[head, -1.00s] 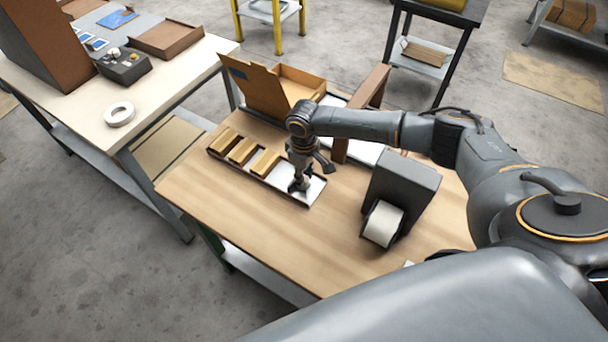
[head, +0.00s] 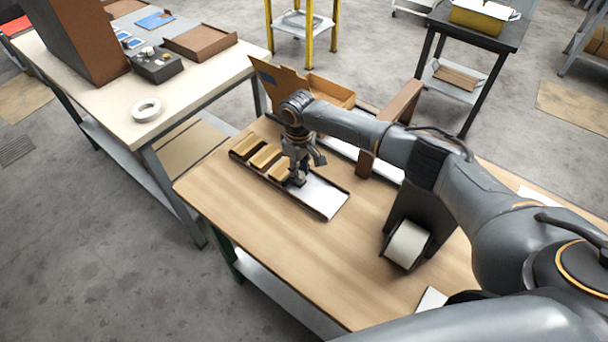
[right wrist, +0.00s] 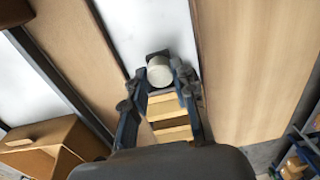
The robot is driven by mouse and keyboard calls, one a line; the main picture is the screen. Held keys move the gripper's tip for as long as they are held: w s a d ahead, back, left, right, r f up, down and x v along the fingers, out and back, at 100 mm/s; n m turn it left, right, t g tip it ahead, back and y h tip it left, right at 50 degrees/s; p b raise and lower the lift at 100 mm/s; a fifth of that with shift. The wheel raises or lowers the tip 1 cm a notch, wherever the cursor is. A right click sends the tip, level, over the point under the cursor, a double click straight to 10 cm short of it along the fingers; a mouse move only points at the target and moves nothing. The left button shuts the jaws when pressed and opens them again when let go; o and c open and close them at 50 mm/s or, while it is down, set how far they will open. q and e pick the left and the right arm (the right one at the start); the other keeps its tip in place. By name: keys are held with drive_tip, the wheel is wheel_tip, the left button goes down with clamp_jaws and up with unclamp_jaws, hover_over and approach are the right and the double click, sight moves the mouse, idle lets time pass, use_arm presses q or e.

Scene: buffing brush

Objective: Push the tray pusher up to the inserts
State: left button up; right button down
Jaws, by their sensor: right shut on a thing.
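The tray pusher shows in the right wrist view as a pale round knob (right wrist: 160,72) on a small dark block. My right gripper (right wrist: 158,82) is shut on this knob; it also shows in the head view (head: 297,181), low over the narrow tray (head: 325,197). Three tan inserts lie in a row at the tray's left end: the far one (head: 246,147), the middle one (head: 265,157) and the near one (head: 280,171). The pusher is right beside the near insert; I cannot tell whether they touch. In the head view my gripper mostly hides the pusher. My left gripper is out of view.
An open cardboard box (head: 330,91) stands behind the tray. A brown upright board (head: 390,130) and a dark dispenser with a white roll (head: 407,243) stand to the right. The wooden tabletop (head: 270,235) in front is clear. A second table (head: 95,105) stands left.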

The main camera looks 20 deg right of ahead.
drive_tip(key=c, duration=1.1)
unclamp_jaws()
drive_tip(key=shift+o, duration=0.2)
wheel_tip(320, 180, up, 12)
